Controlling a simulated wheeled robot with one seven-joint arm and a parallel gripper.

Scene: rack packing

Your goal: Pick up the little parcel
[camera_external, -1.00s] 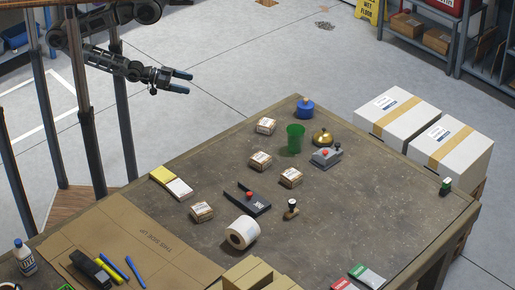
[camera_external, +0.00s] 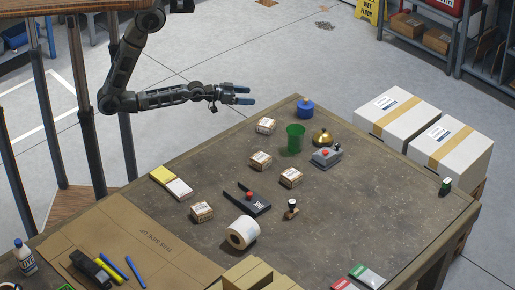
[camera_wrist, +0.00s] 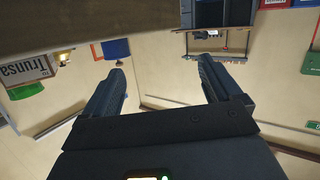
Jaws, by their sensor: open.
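Several little parcels, small brown boxes with white labels, lie apart on the worktable (camera_external: 345,215). One parcel (camera_external: 266,126) is near the far edge, left of the green cup. Two more, a left parcel (camera_external: 260,161) and a right parcel (camera_external: 290,177), lie around the middle. Another parcel (camera_external: 202,211) is nearer the front, beside the white roll. My gripper (camera_external: 250,95) is open and empty, off the table's far left edge, left of the far parcel and apart from it. In the wrist view my gripper (camera_wrist: 165,85) has its fingers spread; no parcel can be made out there.
A green cup (camera_external: 295,138), gold bell (camera_external: 322,138), blue round object (camera_external: 305,108) and grey device with a red button (camera_external: 327,157) stand near the far parcels. A black tool (camera_external: 247,198), white roll (camera_external: 242,232) and stamp (camera_external: 292,209) stand nearer. The table's right middle is clear.

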